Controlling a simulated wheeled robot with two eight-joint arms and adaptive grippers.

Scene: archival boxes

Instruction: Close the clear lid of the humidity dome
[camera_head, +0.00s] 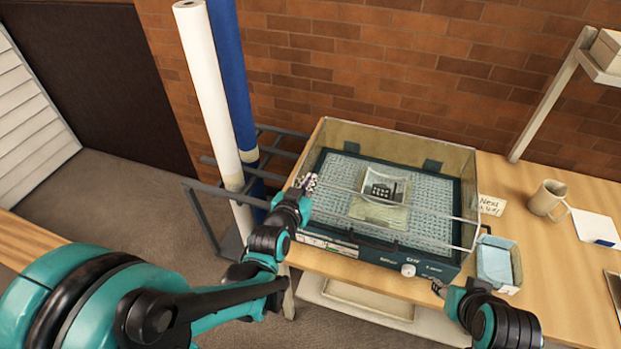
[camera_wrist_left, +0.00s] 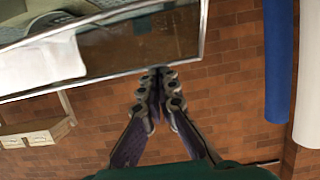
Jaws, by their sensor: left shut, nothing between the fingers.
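The humidity dome's teal base (camera_head: 330,240) stands on the wooden table, with a grey-blue textured bed inside. Its clear lid (camera_head: 400,135) has a thin pale frame and rises from the back, where dark hinges show. Its near frame bar crosses over the bed; how far it stands open is hard to tell. My left gripper (camera_head: 308,182) is at the lid's left side. In the left wrist view, its fingers (camera_wrist_left: 160,76) are shut and empty, right by the lid's metal rim (camera_wrist_left: 110,80); contact is unclear. My right gripper (camera_head: 438,289) is near the base's front knob; its fingers are too small to read.
A small picture-like item (camera_head: 384,187) lies on the bed. A blue-lined box (camera_head: 497,262), a note card (camera_head: 490,205) and a mug (camera_head: 548,198) stand right of the dome. White (camera_head: 210,90) and blue (camera_head: 232,80) rolls stand in a rack at left.

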